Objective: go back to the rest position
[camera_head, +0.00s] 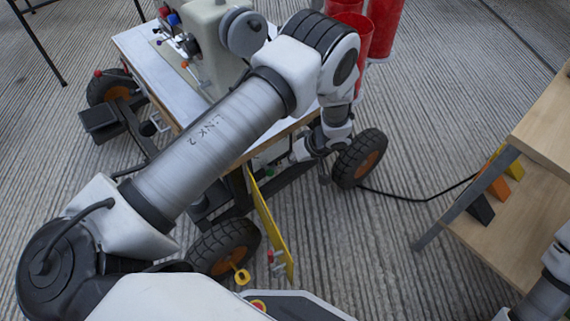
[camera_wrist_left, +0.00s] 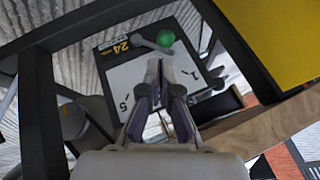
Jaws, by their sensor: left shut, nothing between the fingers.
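My left arm crosses the head view from the lower left, over the wheeled cart, and bends down at its elbow. My left gripper (camera_head: 302,150) is low beside the cart's edge, partly hidden by my wrist. In the left wrist view its fingers (camera_wrist_left: 165,70) are together with nothing between them.
The cart's white top (camera_head: 140,42) carries a grey machine (camera_head: 207,38). Red cups (camera_head: 384,25) stand at its far right. A yellow panel (camera_head: 268,225) hangs below. A wooden shelf (camera_head: 540,215) stands at right. A black cable (camera_head: 425,199) crosses the open floor between them.

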